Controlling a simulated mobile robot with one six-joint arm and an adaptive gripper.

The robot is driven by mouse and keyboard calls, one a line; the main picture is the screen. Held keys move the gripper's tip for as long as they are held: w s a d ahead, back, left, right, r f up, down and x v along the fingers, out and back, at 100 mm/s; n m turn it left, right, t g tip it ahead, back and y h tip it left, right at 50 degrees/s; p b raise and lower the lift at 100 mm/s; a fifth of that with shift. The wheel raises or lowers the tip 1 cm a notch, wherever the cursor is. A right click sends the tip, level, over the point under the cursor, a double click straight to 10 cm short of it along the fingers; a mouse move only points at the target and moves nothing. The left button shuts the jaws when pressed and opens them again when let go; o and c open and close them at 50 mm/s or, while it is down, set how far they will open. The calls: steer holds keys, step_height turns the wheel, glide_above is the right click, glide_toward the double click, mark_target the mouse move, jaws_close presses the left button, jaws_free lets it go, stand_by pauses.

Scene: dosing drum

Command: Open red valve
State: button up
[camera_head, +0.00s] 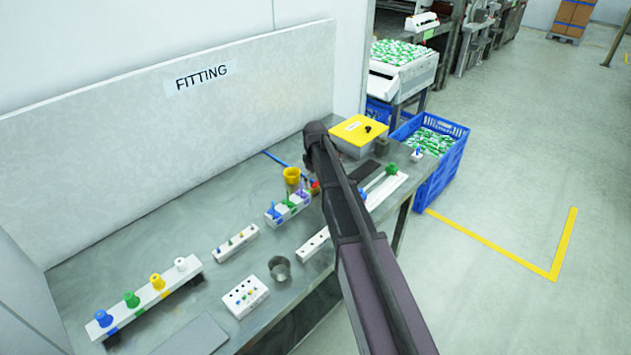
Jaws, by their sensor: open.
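A small red part (315,188) shows at the left edge of my arm, on the grey workbench. It may be the red valve, but most of it is hidden and I cannot tell its position. It is close to a white block (288,209) with blue, green and purple pieces. A yellow cup-shaped piece (291,177) is just behind that block. My arm crosses the bench from the lower right, and its joint is above the back of the bench. My gripper is not visible, so its relation to the red part cannot be seen.
On the bench (190,235) are a white rail (147,298) with coloured knobs, a metal cup (279,269), a holed block (246,297) and a yellow-topped box (357,134). A green-knobbed strip (386,188) is right of my arm. A blue crate (447,168) stands beyond the bench; floor to the right is clear.

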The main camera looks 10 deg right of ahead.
steer(key=shift+n, duration=0.4)
